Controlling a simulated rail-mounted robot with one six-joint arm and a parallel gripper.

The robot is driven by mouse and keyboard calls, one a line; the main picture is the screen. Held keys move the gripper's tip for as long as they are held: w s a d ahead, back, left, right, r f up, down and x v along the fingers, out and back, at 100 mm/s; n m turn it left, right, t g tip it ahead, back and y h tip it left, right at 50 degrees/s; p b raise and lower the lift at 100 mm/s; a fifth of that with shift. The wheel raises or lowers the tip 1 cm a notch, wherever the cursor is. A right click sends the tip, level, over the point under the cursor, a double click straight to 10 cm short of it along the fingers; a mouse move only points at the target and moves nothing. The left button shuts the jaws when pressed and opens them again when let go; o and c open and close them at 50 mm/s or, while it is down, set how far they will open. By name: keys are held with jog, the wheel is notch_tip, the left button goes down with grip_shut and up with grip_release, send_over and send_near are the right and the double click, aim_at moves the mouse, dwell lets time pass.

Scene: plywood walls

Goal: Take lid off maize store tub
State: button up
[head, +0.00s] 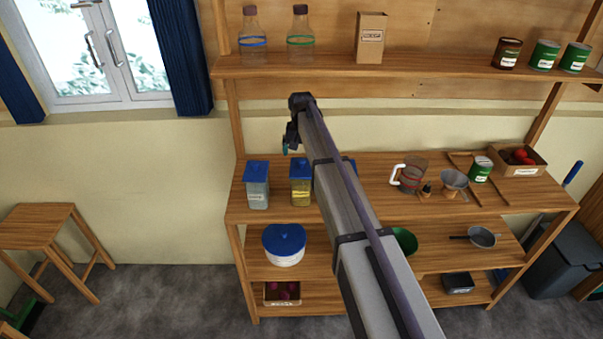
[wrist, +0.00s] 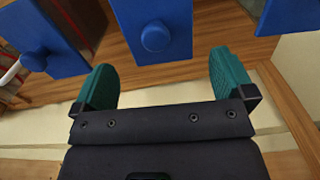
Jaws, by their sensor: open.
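Several clear tubs with blue knobbed lids stand on the middle shelf. The one with yellow contents (head: 301,188), seemingly the maize store tub, has its blue lid (head: 301,166) on; its label is too small to read. My gripper (head: 286,146) is above and behind the tubs, near the yellow tub's top. In the wrist view, the middle blue lid (wrist: 172,45) with its round knob (wrist: 155,36) lies ahead of and between my open teal fingers (wrist: 165,75), apart from them. Nothing is between the fingers.
A tub with grey contents (head: 257,190) stands close on the left; another blue-lidded tub (head: 350,167) is partly hidden behind my arm. The upper shelf (head: 330,66) holds bottles and cans. A jug (head: 411,175) stands further right.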

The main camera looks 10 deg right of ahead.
aim_at(301, 160)
notch_tip(301, 160, down, 5)
jog(key=b, duration=0.3)
jog(key=shift+s+b, duration=0.1)
jog(key=shift+b, duration=0.25)
jog(key=shift+r, duration=0.25)
jog(key=c, duration=0.7)
jog(key=shift+r+p, duration=0.1)
jog(key=shift+p, duration=0.2)
